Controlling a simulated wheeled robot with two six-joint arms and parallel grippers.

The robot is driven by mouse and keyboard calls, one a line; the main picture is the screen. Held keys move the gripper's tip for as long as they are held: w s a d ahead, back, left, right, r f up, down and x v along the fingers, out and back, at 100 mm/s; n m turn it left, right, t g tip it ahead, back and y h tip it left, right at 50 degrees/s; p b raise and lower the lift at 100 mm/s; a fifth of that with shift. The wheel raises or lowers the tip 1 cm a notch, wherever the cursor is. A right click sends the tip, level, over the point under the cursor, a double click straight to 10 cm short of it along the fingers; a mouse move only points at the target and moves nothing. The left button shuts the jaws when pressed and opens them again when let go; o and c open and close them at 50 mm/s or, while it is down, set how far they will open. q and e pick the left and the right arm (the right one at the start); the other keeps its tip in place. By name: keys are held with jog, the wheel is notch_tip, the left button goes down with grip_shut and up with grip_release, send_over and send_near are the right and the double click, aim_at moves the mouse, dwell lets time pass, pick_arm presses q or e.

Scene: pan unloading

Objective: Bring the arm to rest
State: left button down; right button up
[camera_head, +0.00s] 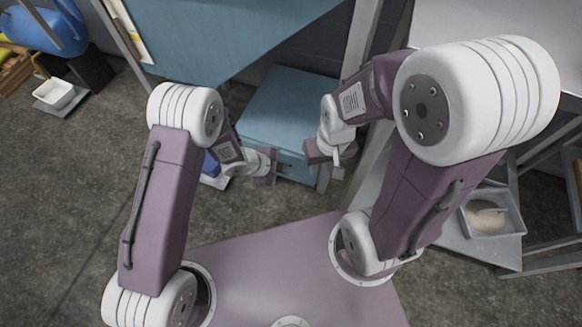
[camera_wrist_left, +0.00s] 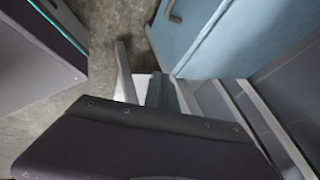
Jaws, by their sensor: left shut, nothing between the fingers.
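My left arm (camera_head: 160,205) stands on the left of my base in the head view and bends inward at the elbow. Its gripper (camera_head: 284,170) is shut and empty, in front of the blue cabinet. My right arm (camera_head: 425,205) is folded inward too. Its gripper (camera_head: 337,158) points downward close to the left gripper, with a small gap between them. The right jaws are too small and partly hidden to read. In the left wrist view a dark purple part of my own arm (camera_wrist_left: 140,150) fills the bottom.
A blue cabinet (camera_head: 290,105) stands just beyond the grippers, beside grey table legs. A blue-topped table (camera_head: 220,35) is above left. A grey shelf holds a tray (camera_head: 515,222) at right. Bare floor (camera_head: 75,190) lies left of my left arm.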

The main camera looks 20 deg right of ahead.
dwell(0.3)
pick_arm(q)
jog(key=w+a+r+n+t+y, duration=0.1)
jog(key=w+a+r+n+t, duration=0.2)
jog(key=w+a+r, duration=0.45)
jog(key=w+a+r+n+t+y, duration=0.25)
jog(key=w+a+r+n, duration=0.2)
jog(key=a+r, duration=0.5)
jog(key=s+a+r+n+g+y, duration=0.1)
jog(key=s+a+r+n+y, duration=0.25)
jog(key=s+a+n, duration=0.65)
jog(key=s+a+f+n+g, duration=0.1)
jog(key=s+f+n+g, duration=0.15)
jog(key=s, duration=0.35)
jog(key=s+f+n+g, duration=0.2)
jog(key=s+n, duration=0.2)
jog(key=s, duration=0.1)
notch_tip(320, 180, up, 38)
jog(key=p, duration=3.7)
jog(key=shift+s+g+p, duration=0.4)
jog(key=shift+s, duration=0.05)
